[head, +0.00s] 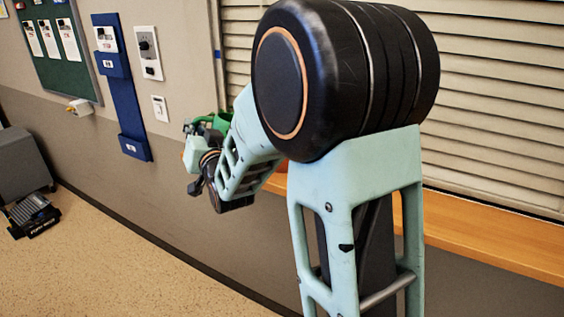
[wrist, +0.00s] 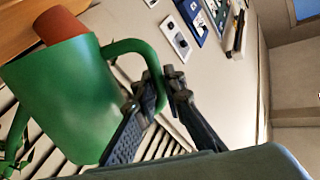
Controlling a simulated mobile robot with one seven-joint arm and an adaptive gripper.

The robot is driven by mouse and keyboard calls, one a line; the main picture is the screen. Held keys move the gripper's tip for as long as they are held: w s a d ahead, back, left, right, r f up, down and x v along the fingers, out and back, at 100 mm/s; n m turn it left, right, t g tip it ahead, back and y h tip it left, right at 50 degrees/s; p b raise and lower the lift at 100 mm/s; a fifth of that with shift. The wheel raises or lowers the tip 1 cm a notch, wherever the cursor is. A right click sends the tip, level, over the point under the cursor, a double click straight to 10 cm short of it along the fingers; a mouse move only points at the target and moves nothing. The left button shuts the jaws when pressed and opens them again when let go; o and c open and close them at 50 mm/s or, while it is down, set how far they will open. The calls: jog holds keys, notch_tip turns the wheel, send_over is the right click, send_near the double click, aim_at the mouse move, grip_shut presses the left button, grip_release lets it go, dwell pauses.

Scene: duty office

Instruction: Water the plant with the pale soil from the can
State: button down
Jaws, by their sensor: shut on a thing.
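The green watering can (wrist: 65,95) fills the left of the wrist view, with its handle looping right. My gripper (wrist: 164,88) is shut on that handle. In the head view, part of the can (head: 218,122) shows green beyond my forearm, and my arm hides most of it. A terracotta pot (wrist: 60,26) shows partly behind the can in the wrist view. Some thin green leaves (wrist: 24,160) show at that view's lower left. No soil surface is visible, so I cannot tell which plant has pale soil.
A wooden sill (head: 490,238) runs below the slatted blind (head: 500,110). A blue wall rack (head: 122,85), switch boxes (head: 148,52) and a green notice board (head: 55,45) are on the wall. A grey cabinet (head: 20,165) stands at far left. The floor (head: 110,265) in front is clear.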

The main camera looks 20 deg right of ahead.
jog(key=shift+f+n+g+b, duration=0.15)
jog(key=shift+f+n+b, duration=0.8)
jog(key=shift+f+b, duration=0.4)
jog(key=shift+f+n+g+b, duration=0.15)
jog(key=shift+f+n+b, duration=0.9)
jog(key=shift+f, duration=0.5)
jog(key=shift+r, duration=0.15)
jog(key=shift+r+p, duration=1.05)
jog(key=shift+r, duration=1.35)
jog(key=shift+s+f, duration=0.1)
